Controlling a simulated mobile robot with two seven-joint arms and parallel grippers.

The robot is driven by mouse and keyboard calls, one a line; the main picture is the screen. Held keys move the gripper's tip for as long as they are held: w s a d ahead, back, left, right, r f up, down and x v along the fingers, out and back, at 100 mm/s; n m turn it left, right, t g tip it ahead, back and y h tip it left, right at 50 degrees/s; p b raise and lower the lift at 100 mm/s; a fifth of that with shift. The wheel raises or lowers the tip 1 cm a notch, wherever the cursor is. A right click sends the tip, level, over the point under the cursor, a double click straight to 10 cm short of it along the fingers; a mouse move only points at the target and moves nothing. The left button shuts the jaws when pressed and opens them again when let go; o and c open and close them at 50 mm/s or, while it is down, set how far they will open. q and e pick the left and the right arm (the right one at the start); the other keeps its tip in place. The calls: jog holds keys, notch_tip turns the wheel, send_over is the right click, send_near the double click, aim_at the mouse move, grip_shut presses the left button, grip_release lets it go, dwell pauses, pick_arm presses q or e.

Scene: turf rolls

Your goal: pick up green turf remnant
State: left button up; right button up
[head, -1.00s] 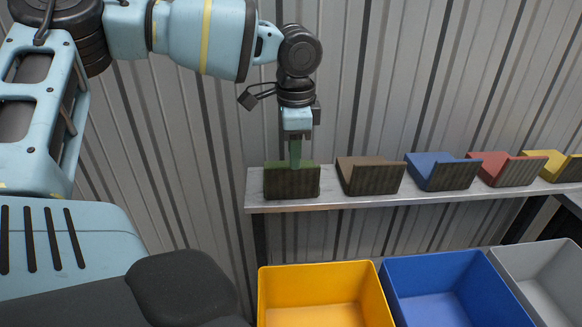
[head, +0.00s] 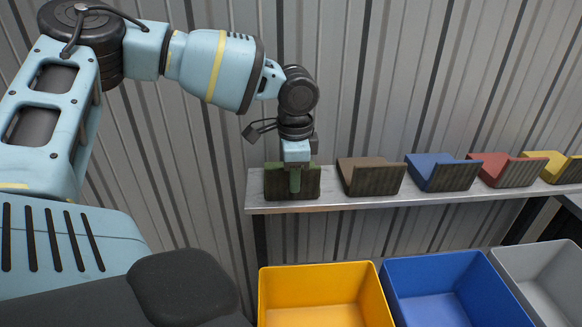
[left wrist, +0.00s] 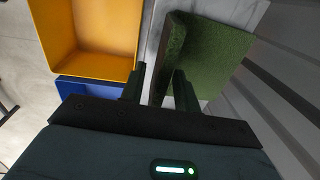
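The green turf remnant (head: 309,186) is folded in a V, with a dark ribbed outer face and green inner face. It sits at the left end of the shelf in the head view. The left wrist view shows its green surface (left wrist: 218,62) and one raised flap. My left gripper (head: 295,186) points down at it. In the left wrist view its fingers (left wrist: 159,76) are apart, one on each side of the flap. I cannot tell whether they touch it. My right gripper is in neither view.
The narrow metal shelf (head: 325,203) also holds brown (head: 372,178), blue (head: 443,174), red (head: 509,171) and yellow (head: 553,167) pieces to the right. Yellow (head: 325,272), blue (head: 440,265) and grey (head: 545,258) bins stand below. A corrugated wall rises behind.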

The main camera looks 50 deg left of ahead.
pick_arm(q)
grip_shut()
jog(key=shift+r, duration=0.8)
notch_tip(320, 180, up, 2)
jog(key=shift+s+r, duration=0.1)
jog(key=s+d, duration=0.3)
jog(key=s, duration=0.4)
jog(key=s+d+r, duration=0.1)
jog(key=s+d, duration=0.2)
jog(key=s, duration=0.4)
jog(key=shift+s+d+r+p, duration=0.15)
jog(key=shift+s+d+p, duration=0.05)
jog(key=shift+d+p, duration=0.1)
